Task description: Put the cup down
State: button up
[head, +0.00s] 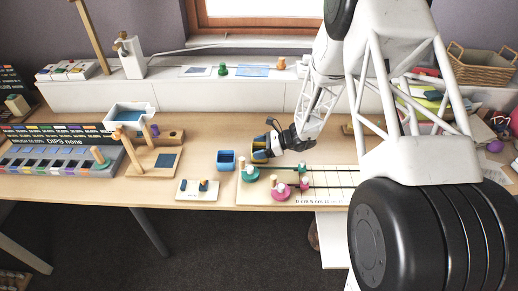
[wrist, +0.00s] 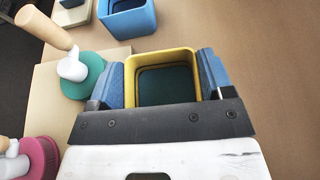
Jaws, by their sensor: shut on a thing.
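A square yellow cup (wrist: 160,58) with a dark inside sits between the two blue fingers of my gripper (wrist: 158,76) in the wrist view. The fingers press on its left and right walls. In the head view the yellow cup (head: 259,155) shows small at the end of my gripper (head: 264,147), low over the wooden table (head: 205,140). I cannot tell whether its base touches the table.
A blue square cup (head: 226,160) stands just left of the yellow one. A green-based peg piece (head: 249,174) and a pink one (head: 280,191) stand on a lined board (head: 330,184) in front. A wooden stand (head: 155,160) is further left. Bare table lies behind.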

jog(key=shift+f, duration=0.3)
jog(key=o, duration=0.9)
jog(key=shift+o, duration=0.2)
jog(key=shift+r, duration=0.1)
jog(key=shift+r, duration=0.1)
jog(key=v, duration=1.2)
